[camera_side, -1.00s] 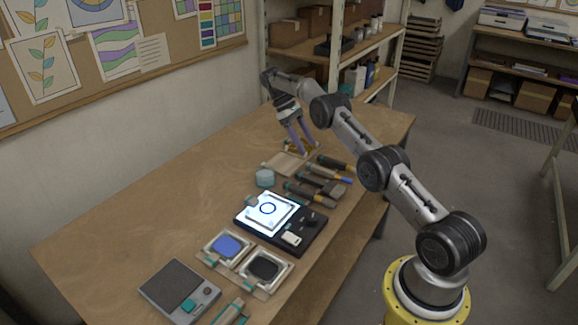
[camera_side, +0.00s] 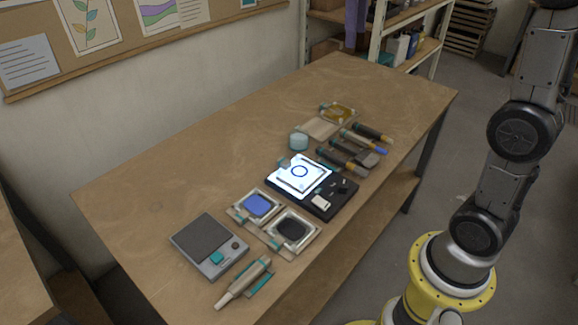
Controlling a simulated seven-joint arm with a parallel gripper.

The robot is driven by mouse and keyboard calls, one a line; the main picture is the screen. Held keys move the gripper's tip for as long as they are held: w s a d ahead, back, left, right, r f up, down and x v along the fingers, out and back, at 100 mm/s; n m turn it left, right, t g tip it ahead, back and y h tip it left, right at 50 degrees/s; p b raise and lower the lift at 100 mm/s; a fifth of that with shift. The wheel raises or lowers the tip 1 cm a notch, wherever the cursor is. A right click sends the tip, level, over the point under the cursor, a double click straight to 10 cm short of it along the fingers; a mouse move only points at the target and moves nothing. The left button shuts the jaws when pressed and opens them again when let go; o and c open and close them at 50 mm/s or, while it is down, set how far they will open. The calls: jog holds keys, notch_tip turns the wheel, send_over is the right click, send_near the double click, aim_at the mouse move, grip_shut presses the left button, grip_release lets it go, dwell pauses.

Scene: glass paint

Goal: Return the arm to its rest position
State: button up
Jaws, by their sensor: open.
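My gripper (camera_side: 355,28) shows only as its purple fingers at the top edge, in front of the shelf unit and above the far end of the bench. The rest of it is cut off by the picture's edge. It is open and nothing shows between the fingers. My arm rises steeply at the right and leaves the picture at the top. The lit pad (camera_side: 300,174) with a ring drawn on its plate lies on the bench (camera_side: 190,150), well clear of my gripper.
A yellow-filled tray (camera_side: 339,112), a round pale-blue jar (camera_side: 298,141) and several handled tools (camera_side: 352,155) lie beyond the pad. A blue tray (camera_side: 257,205), a black tray (camera_side: 291,229), a grey scale (camera_side: 208,246) and a pen-like tool (camera_side: 243,283) lie nearer. The bench's left side is clear.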

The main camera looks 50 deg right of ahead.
jog(key=s+a+t, duration=0.2)
jog(key=s+a, duration=0.2)
jog(key=s, duration=0.4)
jog(key=s+a+f+m+t+y, duration=0.1)
jog(key=s+a+f, duration=0.1)
jog(key=s+f, duration=0.3)
jog(key=s+a+f+m+t+y, duration=0.1)
jog(key=s+a+f+t, duration=0.1)
jog(key=s+f, duration=0.3)
notch_tip(320, 180, down, 5)
jog(key=shift+a+r, duration=0.2)
jog(key=shift+a, duration=0.5)
